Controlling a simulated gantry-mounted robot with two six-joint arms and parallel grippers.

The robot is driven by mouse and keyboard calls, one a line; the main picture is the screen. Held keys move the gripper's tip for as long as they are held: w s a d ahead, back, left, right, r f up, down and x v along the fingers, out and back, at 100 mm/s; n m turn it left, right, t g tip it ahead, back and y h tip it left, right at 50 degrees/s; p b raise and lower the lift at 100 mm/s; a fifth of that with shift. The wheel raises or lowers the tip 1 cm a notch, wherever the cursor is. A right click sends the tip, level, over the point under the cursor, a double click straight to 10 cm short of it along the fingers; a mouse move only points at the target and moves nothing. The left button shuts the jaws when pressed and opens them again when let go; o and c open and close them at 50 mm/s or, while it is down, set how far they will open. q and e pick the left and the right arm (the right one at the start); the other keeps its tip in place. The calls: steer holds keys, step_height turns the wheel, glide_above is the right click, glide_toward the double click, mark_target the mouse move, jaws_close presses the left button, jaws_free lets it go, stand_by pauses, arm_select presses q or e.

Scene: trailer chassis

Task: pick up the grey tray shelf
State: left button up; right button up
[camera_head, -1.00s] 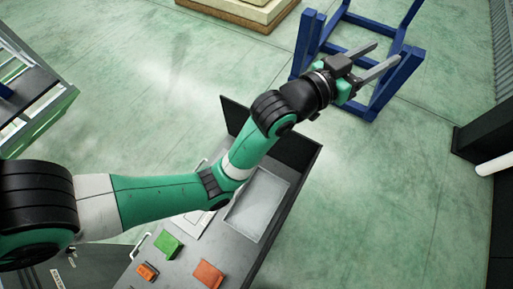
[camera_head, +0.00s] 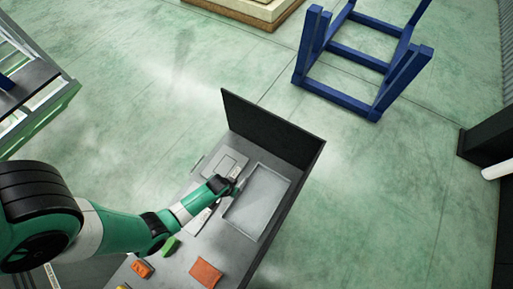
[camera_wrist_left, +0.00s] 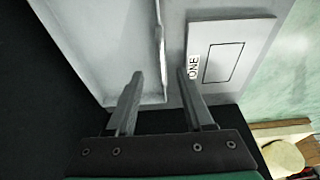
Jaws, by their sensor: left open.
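My left gripper (camera_head: 238,184) is at the tray's upper-left side. In the wrist view my left gripper (camera_wrist_left: 157,72) is open and empty, its fingertips on either side of the rim's line. I cannot tell how high the fingertips are above the rim. My right gripper is not in view.
A light plate marked ONE (camera_wrist_left: 225,55) lies beside the tray. A dark upright panel (camera_head: 270,130) stands at the cart's far end. Green (camera_head: 170,245) and orange (camera_head: 206,274) blocks lie nearer. A blue frame (camera_head: 340,98) stands on the open floor beyond.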

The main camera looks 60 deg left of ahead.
arm_select(q)
steer(key=b+x, duration=0.5)
steer(key=x, duration=0.1)
steer(key=shift+b, duration=0.3)
steer(key=shift+w+a+f, duration=0.1)
steer(key=shift+w+f, duration=0.05)
steer(key=shift+w, duration=0.05)
steer(key=b+x, duration=0.5)
steer(key=shift+s+a+f, duration=0.1)
steer(key=shift+a+f, duration=0.05)
steer(key=shift+a, duration=0.05)
jaws_close()
steer(key=shift+r, duration=0.2)
stand_by(0.4)
